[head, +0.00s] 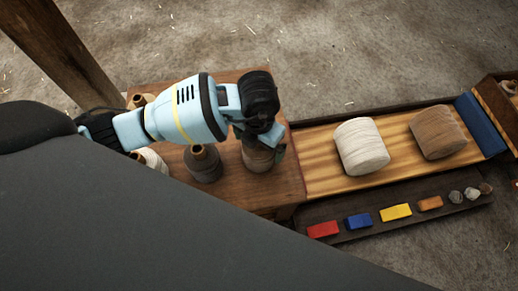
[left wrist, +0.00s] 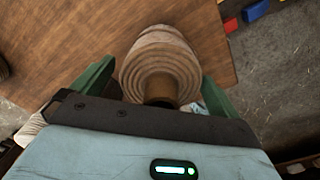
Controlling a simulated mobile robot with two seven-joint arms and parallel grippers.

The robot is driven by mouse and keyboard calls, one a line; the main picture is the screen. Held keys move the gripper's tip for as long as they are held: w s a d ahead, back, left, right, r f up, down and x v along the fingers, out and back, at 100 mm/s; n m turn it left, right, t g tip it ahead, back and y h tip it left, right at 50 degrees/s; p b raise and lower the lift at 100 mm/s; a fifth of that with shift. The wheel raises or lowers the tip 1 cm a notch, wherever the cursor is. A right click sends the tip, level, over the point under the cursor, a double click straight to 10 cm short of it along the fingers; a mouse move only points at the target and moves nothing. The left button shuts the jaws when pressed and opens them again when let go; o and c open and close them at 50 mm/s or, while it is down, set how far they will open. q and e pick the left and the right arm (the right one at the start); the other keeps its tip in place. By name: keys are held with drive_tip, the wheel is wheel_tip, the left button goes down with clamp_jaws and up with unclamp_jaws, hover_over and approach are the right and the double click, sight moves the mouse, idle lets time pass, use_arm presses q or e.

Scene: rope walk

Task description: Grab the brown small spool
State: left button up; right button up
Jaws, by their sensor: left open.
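The small brown spool (head: 257,160) stands on the wooden table at its right side, partly hidden under my left gripper (head: 266,146). In the left wrist view the spool (left wrist: 158,58) shows ridged tan-brown winding and a darker brown core end towards me. The open green fingers of my left gripper (left wrist: 158,80) lie one on each side of it. Small gaps show between the fingers and the winding, so the spool does not look clamped. My right gripper is not in view.
A dark grey spool (head: 203,165) stands close left of the brown one, with a white spool (head: 152,159) beyond. A large white spool (head: 361,147) and large brown spool (head: 438,133) lie on the board to the right. Coloured blocks (head: 396,212) sit in the front tray.

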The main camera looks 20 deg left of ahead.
use_arm(q)
drive_tip(key=shift+f, duration=0.7)
drive_tip(key=shift+r, duration=0.1)
drive_tip(key=c, duration=1.2)
drive_tip(key=shift+o, duration=0.2)
drive_tip(key=shift+r, duration=0.5)
drive_tip(key=r, duration=0.1)
drive_tip(key=r+p, duration=0.1)
drive_tip(key=r, duration=0.1)
drive_tip(key=shift+s+d, duration=0.1)
drive_tip(key=shift+d, duration=0.25)
drive_tip(key=s+d, duration=0.2)
drive_tip(key=d, duration=0.5)
drive_tip(key=s+d+r, duration=0.1)
drive_tip(key=s+d, duration=0.2)
drive_tip(key=d, duration=0.4)
drive_tip(key=shift+s+d+p, duration=0.15)
drive_tip(key=shift+s+p, duration=0.2)
drive_tip(key=shift+p, duration=0.05)
